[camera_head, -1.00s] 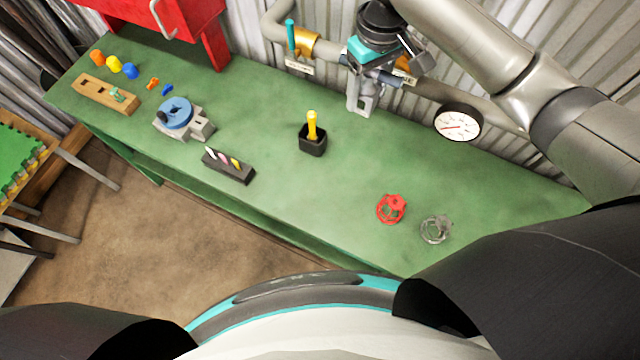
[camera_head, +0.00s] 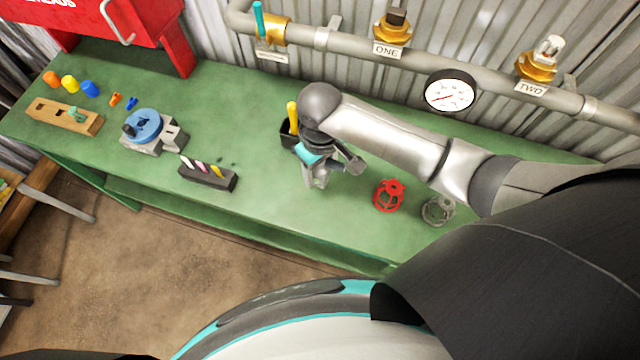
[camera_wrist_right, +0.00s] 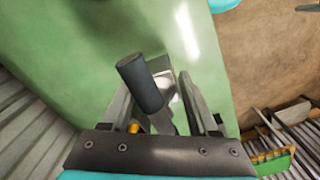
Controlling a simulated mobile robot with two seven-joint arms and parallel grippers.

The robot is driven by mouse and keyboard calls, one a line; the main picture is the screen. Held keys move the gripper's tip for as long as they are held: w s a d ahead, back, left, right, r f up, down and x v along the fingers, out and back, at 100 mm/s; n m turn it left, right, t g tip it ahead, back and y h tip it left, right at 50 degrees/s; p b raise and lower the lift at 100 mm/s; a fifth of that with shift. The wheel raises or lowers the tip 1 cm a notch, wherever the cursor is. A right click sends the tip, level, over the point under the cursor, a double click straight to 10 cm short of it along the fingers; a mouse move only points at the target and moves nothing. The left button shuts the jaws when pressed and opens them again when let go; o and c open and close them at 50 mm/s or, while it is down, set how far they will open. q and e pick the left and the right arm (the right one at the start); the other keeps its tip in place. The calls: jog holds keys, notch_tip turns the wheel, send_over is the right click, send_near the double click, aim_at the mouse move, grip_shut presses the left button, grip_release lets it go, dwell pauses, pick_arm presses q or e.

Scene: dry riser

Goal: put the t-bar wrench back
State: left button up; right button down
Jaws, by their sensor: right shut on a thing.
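My right gripper (camera_head: 316,180) points down over the green bench, in front of the black cup with the yellow handle. In the right wrist view its two fingers (camera_wrist_right: 172,100) are shut on the t-bar wrench, whose dark cylindrical bar (camera_wrist_right: 140,83) slants between them. A paler, shiny part (camera_wrist_right: 170,85) shows behind the bar. The wrench's lower end is hidden, and I cannot tell whether it touches the bench. In the head view the arm and gripper hide most of the wrench. My left gripper is not in view.
The black cup (camera_head: 287,134) is partly hidden behind my right arm. A red handwheel (camera_head: 388,195) and a grey one (camera_head: 438,211) lie to the right. A marker block (camera_head: 207,176) and a blue-topped vise (camera_head: 145,128) stand left. A pipe with valves (camera_head: 360,46) runs behind.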

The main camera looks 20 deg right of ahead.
jog(key=shift+f+b, duration=0.75)
jog(key=shift+f, duration=2.75)
jog(key=shift+f, duration=0.1)
jog(key=shift+c, duration=0.4)
grip_release()
jog(key=shift+f, duration=0.1)
notch_tip(320, 180, up, 12)
jog(key=p, duration=0.3)
jog(key=shift+r, duration=0.2)
